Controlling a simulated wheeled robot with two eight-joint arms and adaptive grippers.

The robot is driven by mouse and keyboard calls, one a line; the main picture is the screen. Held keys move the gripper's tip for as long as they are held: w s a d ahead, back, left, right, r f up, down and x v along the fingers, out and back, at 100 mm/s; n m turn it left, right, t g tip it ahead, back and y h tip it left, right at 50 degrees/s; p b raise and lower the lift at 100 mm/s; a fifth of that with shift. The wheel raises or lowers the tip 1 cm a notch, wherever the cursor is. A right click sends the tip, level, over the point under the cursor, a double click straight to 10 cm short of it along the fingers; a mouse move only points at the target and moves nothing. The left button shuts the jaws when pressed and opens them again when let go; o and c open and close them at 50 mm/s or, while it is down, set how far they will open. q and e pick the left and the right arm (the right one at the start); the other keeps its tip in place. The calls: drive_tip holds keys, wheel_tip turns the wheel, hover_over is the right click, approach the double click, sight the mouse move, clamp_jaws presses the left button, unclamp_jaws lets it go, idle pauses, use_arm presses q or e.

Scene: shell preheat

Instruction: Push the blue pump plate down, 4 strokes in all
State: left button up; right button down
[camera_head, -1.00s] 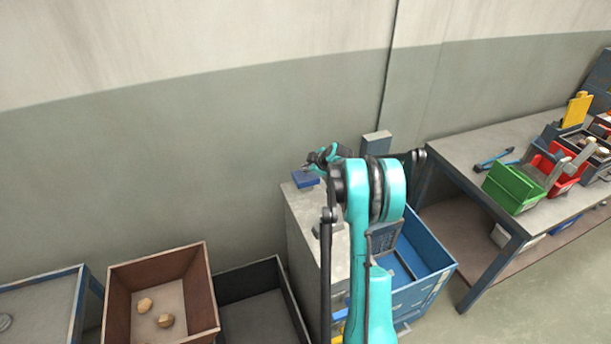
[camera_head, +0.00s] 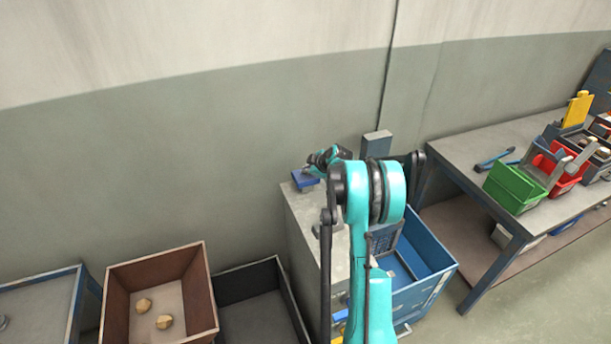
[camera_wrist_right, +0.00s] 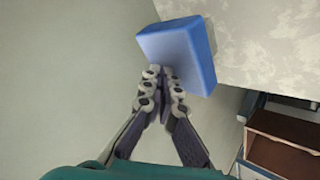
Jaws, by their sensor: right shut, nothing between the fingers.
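The blue pump plate (camera_head: 304,180) sits at the far end of the grey cabinet top, by the wall. In the right wrist view the plate (camera_wrist_right: 180,52) is a plain blue block at the cabinet's edge. My right gripper (camera_head: 308,169) is over the plate in the head view, with its fingertips small and partly hidden. In the right wrist view its fingers (camera_wrist_right: 162,76) are together and empty, with their tips at the plate's near edge. I cannot tell whether they touch it. My left gripper is not in view.
The grey cabinet (camera_head: 300,222) stands against the wall. A blue crate (camera_head: 432,262) is to its right, and a workbench (camera_head: 462,150) with a green bin (camera_head: 514,188) is farther right. A brown box (camera_head: 160,262) with two lumps and a dark tray (camera_head: 255,318) are at left.

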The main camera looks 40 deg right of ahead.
sight(307, 176)
drive_tip(key=shift+f+b, duration=1.2)
drive_tip(key=shift+f, duration=0.3)
idle(1.0)
idle(0.3)
drive_tip(key=shift+r+p, duration=1.2)
drive_tip(key=shift+r, duration=0.9)
drive_tip(key=shift+r+p, duration=1.5)
drive_tip(key=shift+r, duration=1.05)
drive_tip(key=shift+f, duration=0.1)
